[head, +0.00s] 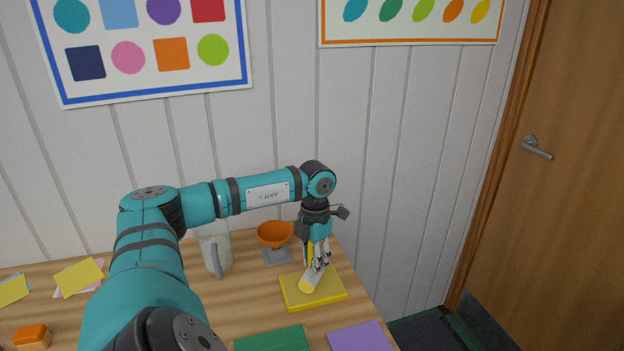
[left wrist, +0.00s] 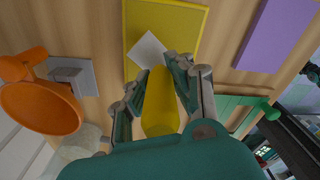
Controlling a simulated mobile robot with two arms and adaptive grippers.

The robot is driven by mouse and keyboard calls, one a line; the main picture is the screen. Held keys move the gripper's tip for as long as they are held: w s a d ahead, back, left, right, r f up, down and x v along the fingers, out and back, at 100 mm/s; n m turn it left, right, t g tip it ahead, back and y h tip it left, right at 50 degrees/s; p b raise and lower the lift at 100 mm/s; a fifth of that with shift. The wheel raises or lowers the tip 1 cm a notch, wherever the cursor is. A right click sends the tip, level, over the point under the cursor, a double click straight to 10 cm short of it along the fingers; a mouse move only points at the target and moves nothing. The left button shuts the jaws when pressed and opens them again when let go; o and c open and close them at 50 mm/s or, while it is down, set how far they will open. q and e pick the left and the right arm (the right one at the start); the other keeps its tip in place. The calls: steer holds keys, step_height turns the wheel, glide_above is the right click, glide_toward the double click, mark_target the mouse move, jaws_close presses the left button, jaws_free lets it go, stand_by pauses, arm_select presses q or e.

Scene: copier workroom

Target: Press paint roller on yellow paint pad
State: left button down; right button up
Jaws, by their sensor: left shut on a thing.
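My right gripper is not in view.
An orange funnel-like cup (head: 274,234) on a grey stand is left of the pad, beside a pale pitcher (head: 214,249). A green pad (head: 272,341) and a purple pad (head: 360,338) lie nearer. An orange block (head: 32,338) and sticky notes (head: 79,277) are at left.

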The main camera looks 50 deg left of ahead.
arm_select(q)
steer(key=shift+r+p, duration=2.75)
steer(key=shift+r, duration=0.75)
